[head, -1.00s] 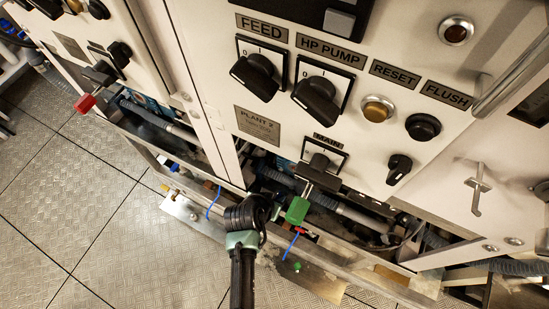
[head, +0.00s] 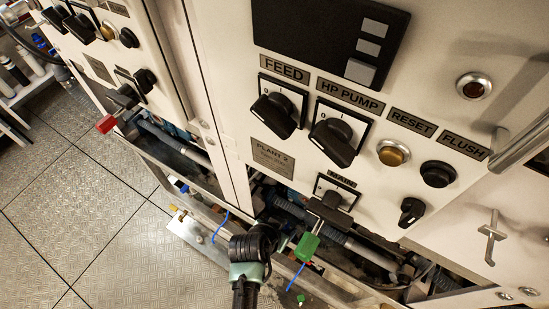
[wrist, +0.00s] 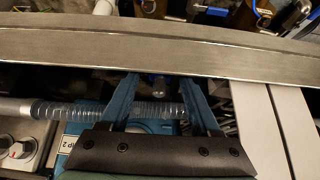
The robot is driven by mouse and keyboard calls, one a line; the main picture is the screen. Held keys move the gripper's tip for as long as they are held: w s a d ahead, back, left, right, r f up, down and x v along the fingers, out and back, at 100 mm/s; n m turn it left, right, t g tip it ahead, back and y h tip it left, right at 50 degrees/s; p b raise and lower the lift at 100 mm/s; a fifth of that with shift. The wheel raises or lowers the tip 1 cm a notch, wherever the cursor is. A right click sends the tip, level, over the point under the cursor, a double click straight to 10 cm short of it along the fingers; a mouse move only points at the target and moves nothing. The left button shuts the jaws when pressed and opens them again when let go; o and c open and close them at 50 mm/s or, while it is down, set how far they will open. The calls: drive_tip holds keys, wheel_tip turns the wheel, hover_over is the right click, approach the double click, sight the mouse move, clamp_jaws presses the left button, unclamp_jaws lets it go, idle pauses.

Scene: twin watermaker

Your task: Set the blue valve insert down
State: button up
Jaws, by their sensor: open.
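My gripper (wrist: 160,82) shows in the wrist view with its two blue fingers apart. A small grey, round-ended piece (wrist: 160,88) shows between the fingertips; I cannot tell whether it touches them. I cannot clearly make out the blue valve insert in any view. In the head view, a small blue piece (head: 180,185) sits by the lower frame to the left; I cannot tell whether it is the insert. The end of my arm is at the lower middle of the head view, by the cabinet's lower opening, and the fingers are hidden there.
A metal rail (wrist: 150,45) crosses just beyond the fingertips. A ribbed clear hose (wrist: 75,112) runs behind the fingers. The floor (head: 75,190) at left is clear.

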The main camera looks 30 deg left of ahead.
drive_tip(key=p+v, duration=0.1)
drive_tip(key=v, duration=1)
